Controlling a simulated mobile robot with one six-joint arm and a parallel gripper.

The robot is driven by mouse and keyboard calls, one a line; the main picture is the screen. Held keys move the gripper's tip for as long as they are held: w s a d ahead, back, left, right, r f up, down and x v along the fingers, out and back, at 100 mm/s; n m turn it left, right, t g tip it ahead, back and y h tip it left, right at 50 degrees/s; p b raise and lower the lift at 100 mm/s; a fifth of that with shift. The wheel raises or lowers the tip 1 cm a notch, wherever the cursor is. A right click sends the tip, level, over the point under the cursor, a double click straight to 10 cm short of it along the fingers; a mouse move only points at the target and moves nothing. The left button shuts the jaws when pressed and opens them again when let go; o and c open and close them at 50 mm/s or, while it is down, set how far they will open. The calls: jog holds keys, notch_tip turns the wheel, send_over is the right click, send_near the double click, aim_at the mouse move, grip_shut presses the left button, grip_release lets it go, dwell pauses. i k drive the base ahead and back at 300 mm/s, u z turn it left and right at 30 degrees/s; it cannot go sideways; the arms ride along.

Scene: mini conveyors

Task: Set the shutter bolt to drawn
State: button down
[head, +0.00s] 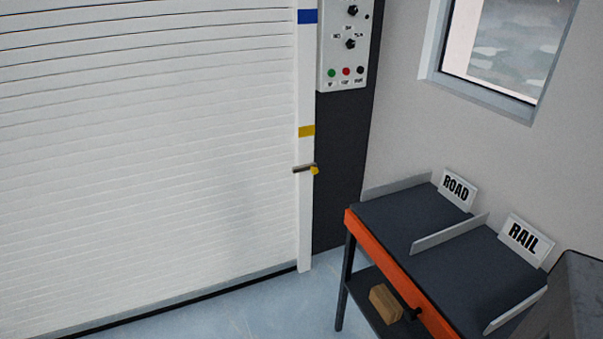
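The shutter bolt (304,169) is a short dark metal bar with a yellow knob (314,170) at its right end. My gripper is not in view.
A grey control box (341,75) with knobs and coloured buttons hangs right of the rail. An orange-edged table (375,244) with ROAD (455,187) and RAIL (525,238) signs stands at the right, a brown box (386,303) on its lower shelf. Floor (230,310) before the shutter is clear.

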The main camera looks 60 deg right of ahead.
aim_at(312, 167)
jog(key=z, duration=0.15)
jog(key=i, duration=0.9)
jog(key=u, duration=0.05)
